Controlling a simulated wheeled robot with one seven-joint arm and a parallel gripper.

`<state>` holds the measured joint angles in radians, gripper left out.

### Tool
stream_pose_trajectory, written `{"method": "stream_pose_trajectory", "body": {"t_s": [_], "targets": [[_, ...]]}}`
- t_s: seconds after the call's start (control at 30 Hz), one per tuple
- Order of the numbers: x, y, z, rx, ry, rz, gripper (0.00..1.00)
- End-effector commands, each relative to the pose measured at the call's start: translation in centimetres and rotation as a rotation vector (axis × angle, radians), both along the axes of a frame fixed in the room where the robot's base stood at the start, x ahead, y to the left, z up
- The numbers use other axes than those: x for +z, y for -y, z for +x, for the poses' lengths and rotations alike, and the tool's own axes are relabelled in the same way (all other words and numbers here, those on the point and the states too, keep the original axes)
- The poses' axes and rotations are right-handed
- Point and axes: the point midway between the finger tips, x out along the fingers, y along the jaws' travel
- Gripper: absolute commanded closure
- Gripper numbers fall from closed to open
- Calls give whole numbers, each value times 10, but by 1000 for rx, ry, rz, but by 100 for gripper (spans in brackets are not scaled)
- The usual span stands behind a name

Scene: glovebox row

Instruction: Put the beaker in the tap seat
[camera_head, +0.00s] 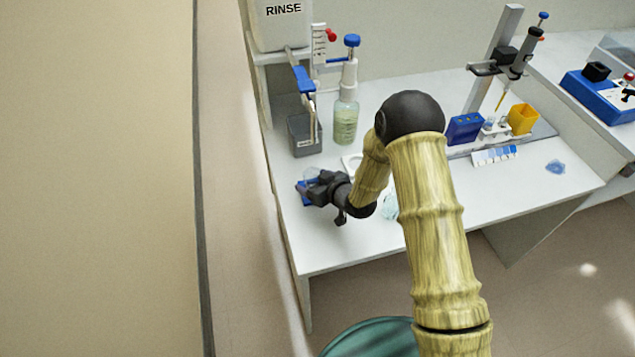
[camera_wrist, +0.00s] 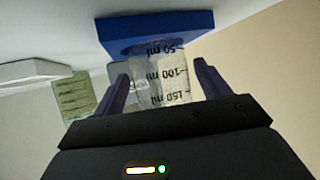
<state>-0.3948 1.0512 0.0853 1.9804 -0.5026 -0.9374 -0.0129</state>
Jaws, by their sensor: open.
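The clear beaker (camera_wrist: 165,80) carries dark 50, 100 and 150 ml marks. It stands at a blue block (camera_wrist: 150,30), its 50 ml end towards the block; I cannot tell how deep it sits. In the head view the beaker (camera_head: 311,173) and the blue block (camera_head: 304,199) are at the left end of the bench, partly hidden by my gripper (camera_head: 306,187). In the wrist view the two fingers of my gripper (camera_wrist: 160,82) are apart, one on each side of the beaker. I see no firm grip.
Behind the block are a grey bin (camera_head: 304,136), a tap with a blue lever (camera_head: 303,80) under the RINSE tank (camera_head: 283,25), and a dispenser bottle (camera_head: 345,120). A blue rack (camera_head: 464,129) and a yellow holder (camera_head: 522,118) stand further right. The front bench is mostly clear.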

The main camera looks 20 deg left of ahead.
Motion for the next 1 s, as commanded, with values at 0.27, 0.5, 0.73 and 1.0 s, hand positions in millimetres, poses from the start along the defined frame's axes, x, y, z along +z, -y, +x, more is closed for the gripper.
{"method": "stream_pose_trajectory", "body": {"t_s": [0.27, 0.5, 0.73, 1.0], "targets": [[11, 18, -12, -3, -1, 0, 25], [33, 49, -35, -4, 0, 0, 25], [52, 77, -55, -2, 0, 0, 25], [58, 85, -62, 1, 0, 0, 25]]}}
